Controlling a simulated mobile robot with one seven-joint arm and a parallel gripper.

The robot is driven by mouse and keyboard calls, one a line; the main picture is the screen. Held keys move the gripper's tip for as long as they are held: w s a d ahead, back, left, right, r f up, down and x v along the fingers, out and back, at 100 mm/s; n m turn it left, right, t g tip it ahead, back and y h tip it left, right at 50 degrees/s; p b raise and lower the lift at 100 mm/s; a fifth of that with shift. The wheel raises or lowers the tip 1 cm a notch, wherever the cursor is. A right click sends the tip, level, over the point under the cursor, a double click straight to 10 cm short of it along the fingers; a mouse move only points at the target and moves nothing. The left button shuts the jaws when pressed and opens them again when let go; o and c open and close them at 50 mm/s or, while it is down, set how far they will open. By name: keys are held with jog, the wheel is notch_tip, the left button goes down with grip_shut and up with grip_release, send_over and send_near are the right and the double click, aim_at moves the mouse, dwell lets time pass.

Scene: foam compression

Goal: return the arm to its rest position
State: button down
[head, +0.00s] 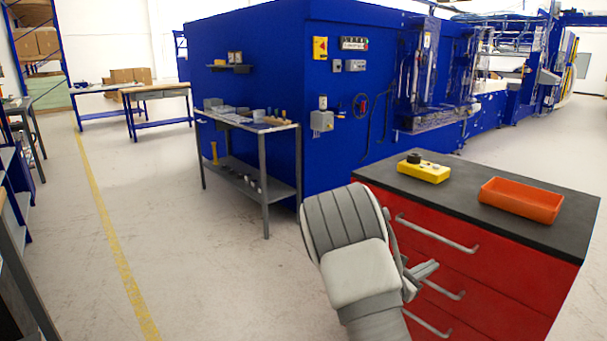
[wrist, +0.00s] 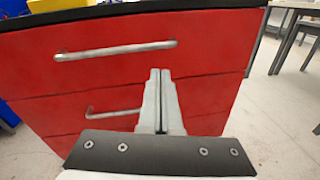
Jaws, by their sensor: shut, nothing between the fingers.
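My gripper (wrist: 159,75) is shut and empty in the wrist view, its two fingers together in front of the red drawer cabinet (wrist: 210,50). In the head view my gripper (head: 428,268) shows partly behind my grey arm, beside the front of the red cabinet (head: 480,285), below the level of its top. Whether the fingers touch the drawer front cannot be told.
On the cabinet's dark top (head: 460,198) are a yellow box with a black knob (head: 425,171) and an orange tray (head: 521,200). A metal workbench (head: 250,126) with small items stands by the blue machine (head: 255,60).

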jog(key=s+r+m+g+y, duration=0.2)
jog(key=s+r+m+g, duration=0.2)
jog(key=s+m, duration=0.4)
jog(key=s+r+m+g+y, duration=0.2)
jog(key=s+r+m+g, duration=0.25)
jog(key=s, duration=0.45)
jog(key=s+a+r+m+t+y+p, duration=0.1)
jog(key=s+a+r+m+t+y, duration=0.35)
jog(key=s+a, duration=0.45)
jog(key=s+a+r+m+t+y, duration=0.1)
jog(key=s+a+r+m+y, duration=0.2)
jog(key=s+a+m+y, duration=0.55)
notch_tip(320, 180, up, 17)
jog(key=w+a+n+h+p, duration=0.2)
jog(key=n+p, duration=0.1)
jog(key=p, duration=1.4)
jog(key=shift+a, duration=0.3)
jog(key=shift+r, duration=0.1)
